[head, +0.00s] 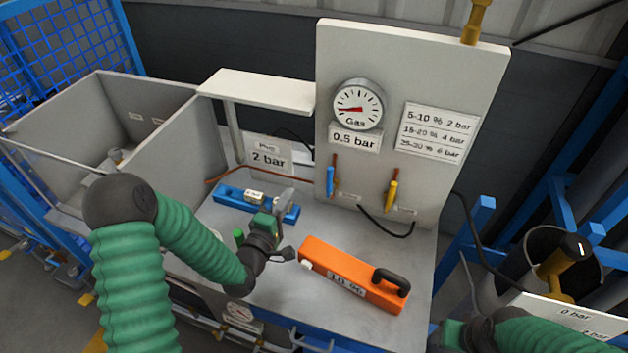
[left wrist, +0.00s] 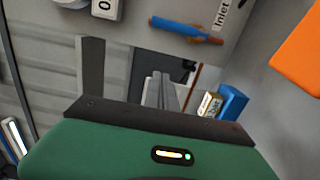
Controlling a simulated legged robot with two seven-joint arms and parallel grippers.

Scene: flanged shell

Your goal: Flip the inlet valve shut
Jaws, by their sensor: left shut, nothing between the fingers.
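The inlet valve's blue handle (head: 330,181) is low on the upright panel, hanging about upright below a short copper pipe. In the left wrist view the blue handle (left wrist: 180,27) lies across the top beside an "Inlet" label (left wrist: 228,8). My left gripper (head: 287,199) is in front of and left of the handle, over the bench, apart from it. Its fingers are shut and empty; they show in the left wrist view (left wrist: 161,92). My right gripper (head: 452,335) is only partly in view at the bottom edge, its fingers hidden.
A yellow-handled valve (head: 391,194) is right of the blue one. A gauge (head: 358,105) is above, near zero. An orange case (head: 340,270) and a blue tool (head: 236,199) lie on the bench (head: 405,325). A grey bin (head: 60,115) stands left.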

